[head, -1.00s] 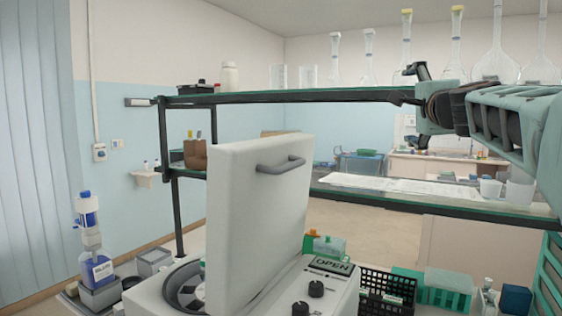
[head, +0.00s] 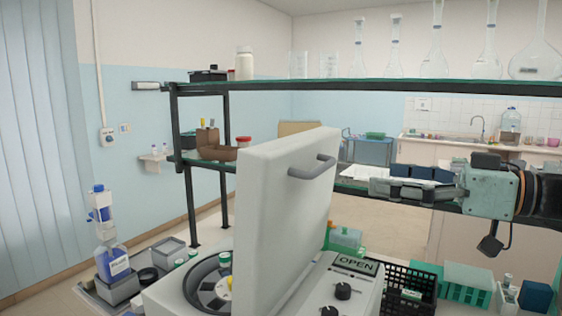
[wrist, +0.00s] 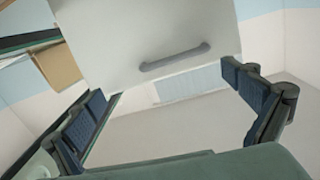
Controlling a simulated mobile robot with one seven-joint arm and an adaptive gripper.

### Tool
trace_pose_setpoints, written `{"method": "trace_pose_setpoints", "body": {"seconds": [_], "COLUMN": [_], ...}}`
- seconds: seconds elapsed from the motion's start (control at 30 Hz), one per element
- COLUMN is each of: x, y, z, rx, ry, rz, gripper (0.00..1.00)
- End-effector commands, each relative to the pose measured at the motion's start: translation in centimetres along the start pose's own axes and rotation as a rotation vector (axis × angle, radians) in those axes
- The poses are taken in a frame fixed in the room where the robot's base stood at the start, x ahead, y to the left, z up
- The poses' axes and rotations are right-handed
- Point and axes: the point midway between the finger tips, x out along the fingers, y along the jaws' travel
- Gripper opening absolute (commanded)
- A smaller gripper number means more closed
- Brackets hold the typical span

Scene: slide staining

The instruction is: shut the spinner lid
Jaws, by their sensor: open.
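The spinner (head: 310,290) stands on the bench with its white lid (head: 275,220) raised nearly upright. A grey handle (head: 312,167) sits near the lid's top, on its right face. The round rotor (head: 213,285) shows in the open bowl to the left of the lid. My gripper (head: 375,180) is to the right of the lid, at about the handle's height, apart from it and pointing left. In the wrist view my open, empty gripper (wrist: 172,112) faces the lid (wrist: 150,28), with the handle (wrist: 174,57) ahead between the fingers.
A dark shelf (head: 400,88) with glassware crosses above my gripper, and a lower shelf (head: 215,165) runs behind the lid. A black basket (head: 410,290) and a green rack (head: 468,285) stand right of the spinner. A blue bottle (head: 113,262) stands left.

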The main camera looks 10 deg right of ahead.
Motion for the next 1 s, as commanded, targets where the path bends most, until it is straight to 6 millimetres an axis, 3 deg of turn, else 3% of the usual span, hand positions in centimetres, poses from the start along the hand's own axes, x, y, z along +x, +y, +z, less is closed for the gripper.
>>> {"method": "trace_pose_setpoints", "body": {"seconds": [0.1,0.23,0.7,1.0], "x": [-0.8,-0.3,7.8,9.9], "y": [-1.2,-1.6,-2.0,-2.0], "z": [-0.3,-0.5,-0.8,-0.7], "rx": [-0.062,-0.081,-0.079,-0.078], "ry": [0.027,0.035,0.033,0.033], "rz": [-0.032,-0.044,-0.045,-0.042], "gripper": [1.00,1.00,1.00,1.00]}}
